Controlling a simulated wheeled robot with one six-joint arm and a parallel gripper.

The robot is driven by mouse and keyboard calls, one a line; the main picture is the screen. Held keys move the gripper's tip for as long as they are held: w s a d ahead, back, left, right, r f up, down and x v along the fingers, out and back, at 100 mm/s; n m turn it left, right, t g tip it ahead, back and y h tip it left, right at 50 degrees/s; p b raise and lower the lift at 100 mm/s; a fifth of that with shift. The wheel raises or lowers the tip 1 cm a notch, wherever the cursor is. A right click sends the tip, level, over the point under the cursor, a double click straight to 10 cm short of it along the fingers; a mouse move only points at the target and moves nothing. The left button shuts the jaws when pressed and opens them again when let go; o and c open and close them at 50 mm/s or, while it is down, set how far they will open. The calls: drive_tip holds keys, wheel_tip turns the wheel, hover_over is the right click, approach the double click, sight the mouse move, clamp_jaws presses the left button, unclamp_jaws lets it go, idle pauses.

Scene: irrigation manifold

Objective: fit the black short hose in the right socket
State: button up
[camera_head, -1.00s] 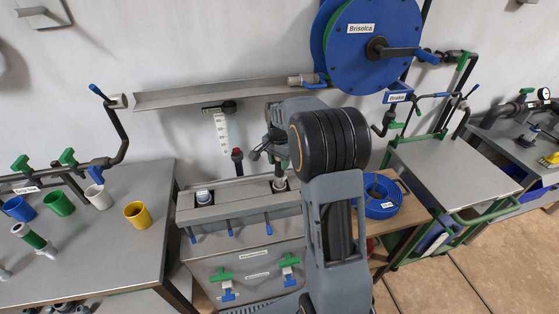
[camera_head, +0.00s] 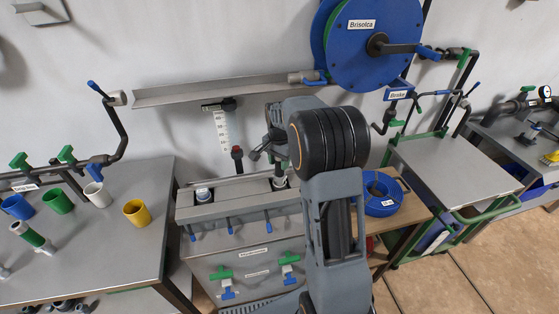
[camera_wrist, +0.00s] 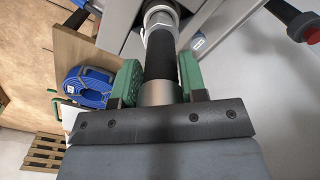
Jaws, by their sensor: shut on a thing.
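My gripper (camera_wrist: 158,82) has its green-padded fingers closed around the sides of the black short hose (camera_wrist: 160,58), which has a grey lower end. The far end of the hose meets the pale ringed right socket (camera_wrist: 160,18) and lines up with it. I cannot tell how deep it sits. In the head view, my gripper (camera_head: 279,162) is above the right socket (camera_head: 279,184) of the grey manifold trough (camera_head: 240,205), and my arm hides much of the hose. The left socket (camera_head: 203,194) has a white ring and stands clear.
A black upright piece with a red top (camera_head: 237,158) stands behind the trough. Small blue levers (camera_head: 229,226) line its front. A blue hose coil (camera_head: 381,194) lies to the right. A bench with cups, including a yellow cup (camera_head: 137,212), stands left.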

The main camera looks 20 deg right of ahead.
drive_tip(key=shift+f+b, duration=0.5)
drive_tip(key=shift+f, duration=0.25)
idle(0.8)
drive_tip(key=o, duration=1.3)
drive_tip(key=shift+o, duration=0.2)
drive_tip(key=shift+r, duration=0.1)
drive_tip(key=shift+r+p, duration=2.75)
drive_tip(key=shift+r, duration=0.7)
